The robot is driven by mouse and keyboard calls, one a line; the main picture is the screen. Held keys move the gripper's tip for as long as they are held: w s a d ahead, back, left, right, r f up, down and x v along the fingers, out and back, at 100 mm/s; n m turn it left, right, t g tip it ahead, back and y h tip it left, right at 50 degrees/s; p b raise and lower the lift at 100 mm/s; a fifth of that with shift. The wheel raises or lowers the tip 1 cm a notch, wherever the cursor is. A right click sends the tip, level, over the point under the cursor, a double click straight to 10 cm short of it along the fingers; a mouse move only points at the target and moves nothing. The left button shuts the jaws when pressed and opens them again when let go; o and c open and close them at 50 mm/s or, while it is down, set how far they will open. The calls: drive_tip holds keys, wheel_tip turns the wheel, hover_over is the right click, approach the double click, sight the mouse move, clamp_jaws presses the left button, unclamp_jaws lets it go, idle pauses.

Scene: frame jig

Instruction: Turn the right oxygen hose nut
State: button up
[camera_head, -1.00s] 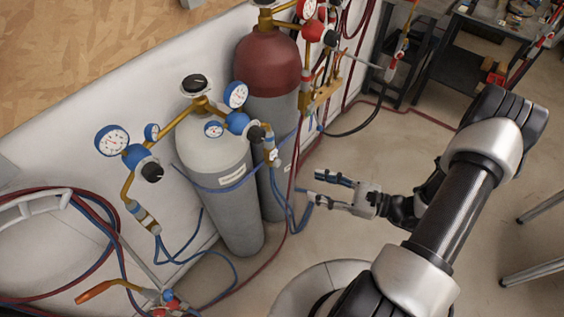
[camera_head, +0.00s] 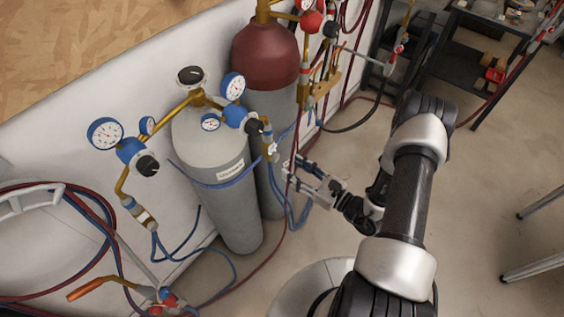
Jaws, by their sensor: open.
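The oxygen cylinder (camera_head: 232,215) is grey and stands upright near the white wall, with two blue regulators on a brass manifold. The right regulator (camera_head: 236,113) has a brass outlet leading down to the right oxygen hose nut (camera_head: 270,151), a small pale and brass fitting. A blue hose (camera_head: 282,205) hangs below it. My gripper (camera_head: 292,172) is open and empty, its fingers pointing left. In the picture it is right of and slightly below the nut, apart from it. The depth between them is hard to tell.
A red-topped cylinder (camera_head: 266,52) stands behind, with red regulators above. A dark red hose (camera_head: 290,172) hangs by my fingertips. The left regulator (camera_head: 132,150) and a torch (camera_head: 92,289) are at left. A dark bench (camera_head: 468,70) stands at back right. Floor at right is mostly clear.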

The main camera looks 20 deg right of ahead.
sight(278, 159)
drive_tip(key=x, duration=0.5)
drive_tip(key=shift+w+a+b, duration=0.2)
drive_tip(key=shift+w+b, duration=0.1)
drive_tip(key=shift+b, duration=0.05)
drive_tip(key=shift+c, duration=0.3)
clamp_jaws()
